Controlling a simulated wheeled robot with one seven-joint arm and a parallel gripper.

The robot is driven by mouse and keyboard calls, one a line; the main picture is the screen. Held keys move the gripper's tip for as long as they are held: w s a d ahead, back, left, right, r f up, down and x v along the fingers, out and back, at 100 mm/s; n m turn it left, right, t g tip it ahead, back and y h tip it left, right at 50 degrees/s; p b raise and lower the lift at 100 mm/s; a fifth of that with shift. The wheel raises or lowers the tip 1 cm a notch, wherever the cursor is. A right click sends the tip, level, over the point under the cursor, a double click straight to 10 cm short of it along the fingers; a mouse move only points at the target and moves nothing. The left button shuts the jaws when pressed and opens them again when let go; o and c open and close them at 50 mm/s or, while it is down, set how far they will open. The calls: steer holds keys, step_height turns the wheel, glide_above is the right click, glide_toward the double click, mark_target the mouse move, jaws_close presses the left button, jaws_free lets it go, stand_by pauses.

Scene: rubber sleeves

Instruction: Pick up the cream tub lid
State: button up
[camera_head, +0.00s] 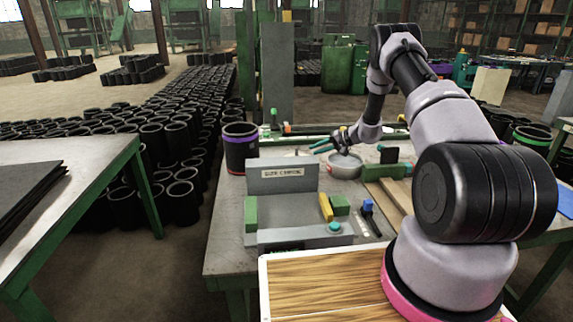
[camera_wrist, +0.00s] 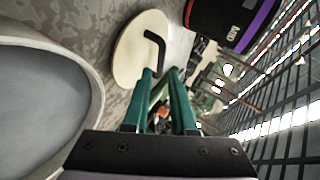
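The cream tub lid (camera_wrist: 130,52) is a flat round disc with a bent black handle (camera_wrist: 158,45). In the wrist view it lies on the grey bench top beyond my fingertips; in the head view it is a small pale patch (camera_head: 298,153), partly unclear. My gripper (camera_wrist: 161,72) has two teal fingers apart with nothing between them. The left finger overlaps the lid's near edge, just below the handle's lower end; I cannot tell whether it touches. In the head view my gripper (camera_head: 318,144) points left towards the lid. The round tub (camera_head: 345,167) stands below and right of my gripper.
A large grey round opening with a pale rim (camera_wrist: 88,75) fills the wrist view's left. A dark sleeve with a purple band (camera_head: 240,150) stands left on the bench. A grey fixture with green blocks (camera_head: 282,176) stands nearer. Wooden boards (camera_head: 390,192) lie right.

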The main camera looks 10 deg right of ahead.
mark_target(297, 153)
steer(key=x, duration=0.5)
steer(key=shift+a, duration=0.15)
steer(key=shift+w+x, duration=0.15)
steer(key=shift+x, duration=1.15)
steer(key=shift+w+x, duration=0.2)
steer(key=shift+x, duration=1.1)
steer(key=shift+r, duration=0.15)
steer(key=shift+c, duration=0.3)
jaws_close()
